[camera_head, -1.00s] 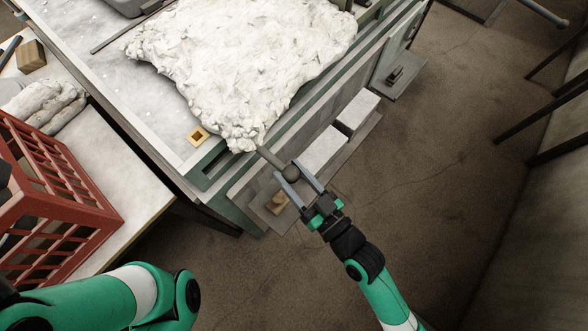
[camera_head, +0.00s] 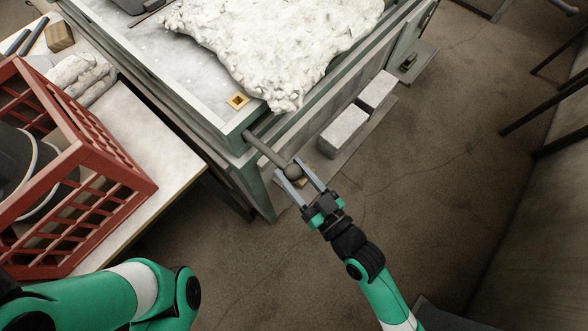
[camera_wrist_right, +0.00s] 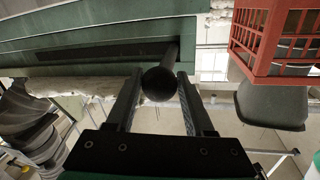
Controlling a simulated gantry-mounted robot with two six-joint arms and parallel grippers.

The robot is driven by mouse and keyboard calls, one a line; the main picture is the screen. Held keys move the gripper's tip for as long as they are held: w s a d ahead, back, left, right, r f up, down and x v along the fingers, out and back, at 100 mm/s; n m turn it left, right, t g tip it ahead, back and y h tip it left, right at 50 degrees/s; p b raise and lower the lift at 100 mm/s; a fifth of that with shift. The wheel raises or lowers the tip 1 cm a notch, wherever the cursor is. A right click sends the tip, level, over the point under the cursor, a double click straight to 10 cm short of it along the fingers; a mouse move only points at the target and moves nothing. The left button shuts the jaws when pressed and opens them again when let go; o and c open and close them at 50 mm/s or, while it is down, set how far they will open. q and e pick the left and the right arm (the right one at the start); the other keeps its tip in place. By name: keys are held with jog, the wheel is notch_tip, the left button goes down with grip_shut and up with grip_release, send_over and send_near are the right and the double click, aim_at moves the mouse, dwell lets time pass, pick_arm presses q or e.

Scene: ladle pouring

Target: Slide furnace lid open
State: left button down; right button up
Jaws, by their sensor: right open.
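The furnace (camera_head: 257,178) is a green box with a pale top at upper middle. A grey rod handle (camera_head: 266,150) with a dark ball end (camera_head: 293,172) sticks out from its side, near the close corner. The lid itself cannot be told apart. My right gripper (camera_head: 302,175) is open, its two fingers on either side of the ball. In the right wrist view the ball (camera_wrist_right: 159,84) sits between the fingertips, with a gap visible at its right; contact is unclear. My left arm shows at lower left, its gripper out of view.
A red crate (camera_head: 66,222) stands on a pale table (camera_head: 150,140) at left. White lumpy material (camera_head: 270,45) covers much of the furnace top, with a small gold square (camera_head: 238,101) near it. White blocks (camera_head: 343,130) sit low beside the furnace.

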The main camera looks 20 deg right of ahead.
jog(key=o, duration=0.4)
jog(key=shift+s+a, duration=0.1)
jog(key=shift+a, duration=0.15)
jog(key=shift+s+d, duration=0.1)
jog(key=b+v, duration=0.3)
jog(key=v, duration=0.8)
jog(key=shift+s, duration=0.15)
jog(key=shift+d+r, duration=0.1)
jog(key=shift+d, duration=0.05)
